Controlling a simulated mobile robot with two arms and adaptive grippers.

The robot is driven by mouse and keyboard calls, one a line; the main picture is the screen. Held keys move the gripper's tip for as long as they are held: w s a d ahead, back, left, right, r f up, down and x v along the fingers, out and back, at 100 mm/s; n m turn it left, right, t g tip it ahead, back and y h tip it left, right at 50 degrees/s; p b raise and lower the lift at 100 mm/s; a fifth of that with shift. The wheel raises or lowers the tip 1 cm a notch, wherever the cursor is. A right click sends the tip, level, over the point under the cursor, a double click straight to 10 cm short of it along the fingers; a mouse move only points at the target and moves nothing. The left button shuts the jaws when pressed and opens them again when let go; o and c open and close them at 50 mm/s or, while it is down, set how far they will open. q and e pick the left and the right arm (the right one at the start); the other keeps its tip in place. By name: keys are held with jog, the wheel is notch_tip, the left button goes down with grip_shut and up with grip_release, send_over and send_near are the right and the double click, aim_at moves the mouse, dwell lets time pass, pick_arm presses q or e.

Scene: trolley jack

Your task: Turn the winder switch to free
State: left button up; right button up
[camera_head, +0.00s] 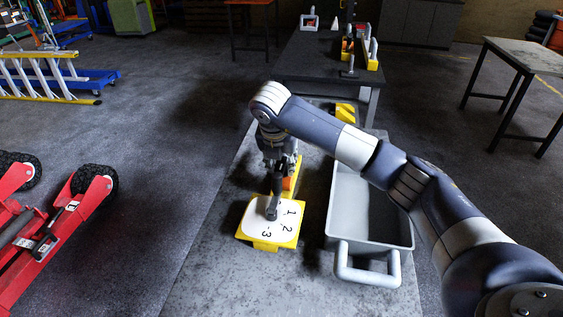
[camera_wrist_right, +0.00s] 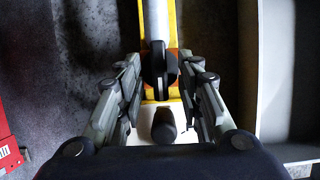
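The winder switch is a yellow unit (camera_head: 293,240) on the grey workbench. Its white plate (camera_head: 256,222) carries the marks 1, 2 and 3. A dark grey lever (camera_head: 273,206) stands on the plate, on the side away from the numbers. No word "free" is legible. My right gripper (camera_head: 275,170) is above the unit, pointing down. In the right wrist view its fingers (camera_wrist_right: 158,75) are apart, with a dark rounded part and an orange patch showing between them. A black knob (camera_wrist_right: 163,125) shows nearer, over the white plate. Contact cannot be told. My left gripper is out of view.
A grey tray (camera_head: 375,215) with a front handle stands close right of the unit, under my right arm. A red wheeled jack (camera_head: 62,228) is on the floor at left. A dark table (camera_head: 310,62) stands behind. The bench front is clear.

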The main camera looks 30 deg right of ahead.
jog(key=v, duration=1.2)
jog(key=shift+f, duration=0.15)
